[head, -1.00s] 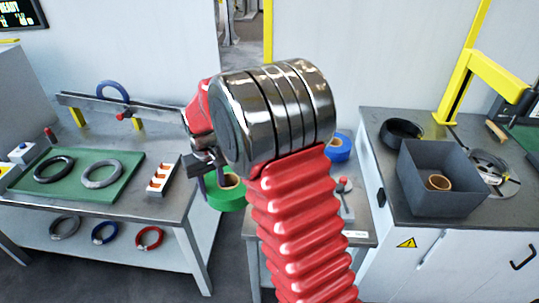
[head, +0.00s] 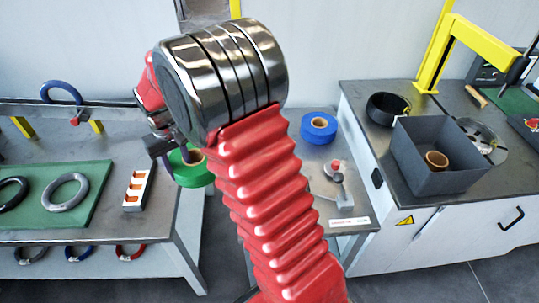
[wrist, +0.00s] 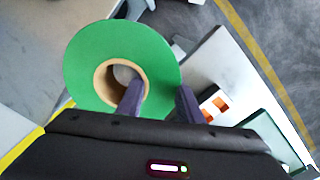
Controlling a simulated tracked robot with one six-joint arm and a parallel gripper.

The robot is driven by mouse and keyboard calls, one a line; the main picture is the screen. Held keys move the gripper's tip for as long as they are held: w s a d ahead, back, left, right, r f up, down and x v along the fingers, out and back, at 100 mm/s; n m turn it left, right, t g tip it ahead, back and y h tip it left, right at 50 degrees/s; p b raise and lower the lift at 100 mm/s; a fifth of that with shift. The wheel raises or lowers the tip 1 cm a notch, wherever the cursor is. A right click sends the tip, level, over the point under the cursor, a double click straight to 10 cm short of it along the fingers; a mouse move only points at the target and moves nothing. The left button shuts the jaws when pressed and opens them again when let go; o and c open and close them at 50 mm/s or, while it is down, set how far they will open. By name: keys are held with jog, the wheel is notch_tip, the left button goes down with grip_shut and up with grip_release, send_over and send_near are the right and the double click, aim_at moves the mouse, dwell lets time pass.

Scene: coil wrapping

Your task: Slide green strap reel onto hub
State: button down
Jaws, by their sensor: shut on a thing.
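The green strap reel (head: 190,168) has a tan core and hangs in the air at the tip of my arm, above the gap between the left bench and the middle table. In the wrist view the reel (wrist: 140,52) faces the camera. My gripper (wrist: 158,92) is shut on the reel's ring, one finger in the core hole and one at the outer side. In the head view my gripper (head: 178,150) is partly hidden by my wrist. A small grey fitting with a red knob (head: 337,165) stands on the middle table; I cannot tell if it is the hub.
A blue reel (head: 319,127) lies on the middle table (head: 350,205). A grey bin (head: 440,165) and a black ring (head: 387,108) are on the right bench. The left bench holds a green mat (head: 90,190) with coils and a white block (head: 138,190) with orange slots.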

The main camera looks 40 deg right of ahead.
jog(key=shift+w+a, duration=0.1)
jog(key=shift+w, duration=0.05)
jog(key=s+d+r+n, duration=0.1)
jog(key=s+d+r, duration=0.1)
jog(key=s+d, duration=0.6)
jog(key=s+d+r+n, duration=0.1)
jog(key=s+d, duration=0.8)
jog(key=d, duration=0.5)
jog(key=shift+s+d+r, duration=0.2)
jog(key=shift+s+r, duration=0.05)
jog(key=shift+r, duration=0.1)
jog(key=shift+f, duration=0.1)
jog(key=shift+s+f, duration=0.1)
jog(key=shift+f, duration=2.7)
jog(key=shift+f, duration=2.2)
